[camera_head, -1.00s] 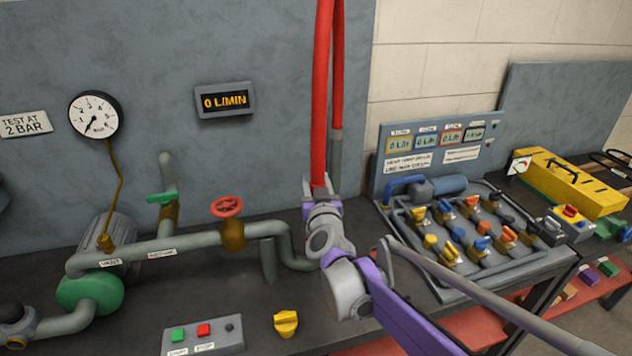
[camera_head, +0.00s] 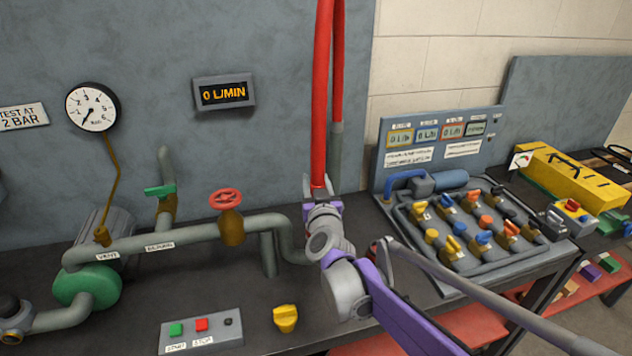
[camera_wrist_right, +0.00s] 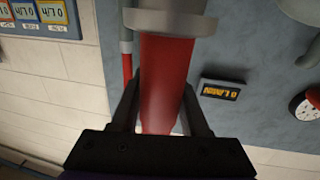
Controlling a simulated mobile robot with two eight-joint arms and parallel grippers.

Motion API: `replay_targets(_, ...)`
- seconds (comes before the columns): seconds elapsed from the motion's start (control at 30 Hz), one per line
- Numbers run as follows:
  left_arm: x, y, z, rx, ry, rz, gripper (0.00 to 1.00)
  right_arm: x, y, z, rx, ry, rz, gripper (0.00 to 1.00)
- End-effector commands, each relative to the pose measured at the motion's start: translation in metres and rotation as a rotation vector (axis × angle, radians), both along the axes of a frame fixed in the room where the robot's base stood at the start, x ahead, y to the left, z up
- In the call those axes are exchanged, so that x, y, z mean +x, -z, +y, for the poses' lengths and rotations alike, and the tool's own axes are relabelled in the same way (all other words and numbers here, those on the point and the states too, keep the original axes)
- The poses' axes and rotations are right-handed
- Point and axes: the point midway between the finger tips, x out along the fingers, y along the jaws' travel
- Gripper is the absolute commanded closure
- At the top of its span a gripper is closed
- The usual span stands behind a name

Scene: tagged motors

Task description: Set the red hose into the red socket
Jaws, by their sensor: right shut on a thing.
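The red hose (camera_head: 321,90) hangs from the top of the head view down to my right gripper (camera_head: 319,197). In the right wrist view, my right gripper (camera_wrist_right: 162,100) is shut on the red hose (camera_wrist_right: 163,75), a finger on each side. A wide grey collar (camera_wrist_right: 170,20) surrounds the hose just beyond the fingers. A second red length beside it ends in a grey sleeve (camera_head: 335,155). I cannot make out a red socket; my right arm covers the area under the gripper. My left gripper is not in view.
Grey pipework (camera_head: 190,238) with a red valve wheel (camera_head: 228,198) runs left of my arm. A valve manifold (camera_head: 478,228) is on the right.

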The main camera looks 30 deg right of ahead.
Motion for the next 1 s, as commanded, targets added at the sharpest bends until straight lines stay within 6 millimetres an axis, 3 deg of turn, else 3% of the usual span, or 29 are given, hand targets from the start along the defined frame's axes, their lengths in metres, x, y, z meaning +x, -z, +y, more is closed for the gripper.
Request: replay_targets(1.0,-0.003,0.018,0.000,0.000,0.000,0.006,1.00,0.000,0.023,0.000,-0.001,0.000,-0.001,1.00)
